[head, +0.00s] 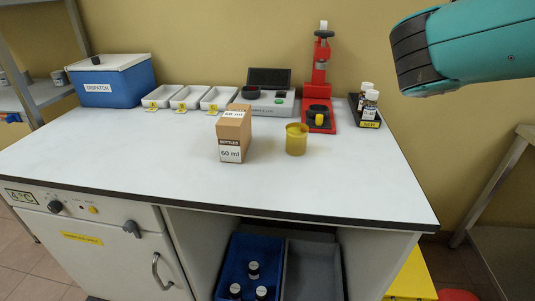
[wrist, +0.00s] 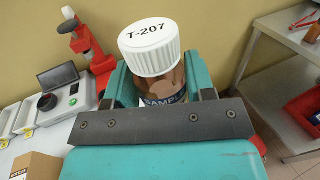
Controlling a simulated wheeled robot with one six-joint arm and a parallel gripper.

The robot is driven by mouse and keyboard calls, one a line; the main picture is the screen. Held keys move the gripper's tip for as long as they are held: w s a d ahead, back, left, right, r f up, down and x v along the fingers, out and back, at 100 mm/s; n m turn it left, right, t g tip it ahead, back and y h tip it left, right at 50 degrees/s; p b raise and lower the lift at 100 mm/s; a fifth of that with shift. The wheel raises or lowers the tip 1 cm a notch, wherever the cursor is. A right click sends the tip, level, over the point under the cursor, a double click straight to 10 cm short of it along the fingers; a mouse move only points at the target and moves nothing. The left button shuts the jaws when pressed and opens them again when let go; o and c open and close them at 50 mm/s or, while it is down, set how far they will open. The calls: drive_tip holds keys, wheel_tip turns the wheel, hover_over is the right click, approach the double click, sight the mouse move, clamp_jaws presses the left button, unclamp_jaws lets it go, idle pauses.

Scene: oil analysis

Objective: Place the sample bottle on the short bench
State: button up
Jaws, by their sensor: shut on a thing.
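The sample bottle (wrist: 150,48) shows in the wrist view, with a white cap marked T-207, a brown body and a label reading SAMPLE. My gripper (wrist: 160,88) is shut on it, with teal fingers on either side of its body. The bottle's lower part is hidden behind the dark gripper plate. In the head view only a teal part of my arm shows at the upper right; the held bottle is not visible there. A white-topped bench (head: 340,180) fills the middle of the head view. I cannot tell whether it is the short bench.
The bench bears a blue box (head: 110,85), white trays (head: 190,97), a cardboard box (head: 233,135), a yellow cup (head: 296,140), a red device (head: 319,85) and a rack with bottles (head: 368,112). Its front right top is clear. A metal-framed table (head: 500,175) stands at right.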

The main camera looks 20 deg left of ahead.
drive_tip(key=s+a+f+n+y+b, duration=0.2)
drive_tip(key=a+f+y, duration=0.15)
drive_tip(key=a, duration=0.35)
drive_tip(key=shift+h, duration=0.35)
wheel_tip(320, 180, down, 20)
drive_tip(key=b, duration=0.3)
drive_tip(key=shift+d+f+b, duration=0.1)
drive_tip(key=shift+b, duration=0.2)
drive_tip(key=shift+f, duration=0.15)
drive_tip(key=o, duration=0.9)
drive_tip(key=shift+o, duration=0.2)
drive_tip(key=s, duration=0.4)
drive_tip(key=s+b, duration=0.1)
drive_tip(key=s, duration=0.3)
drive_tip(key=s+d, duration=0.1)
drive_tip(key=s, duration=0.3)
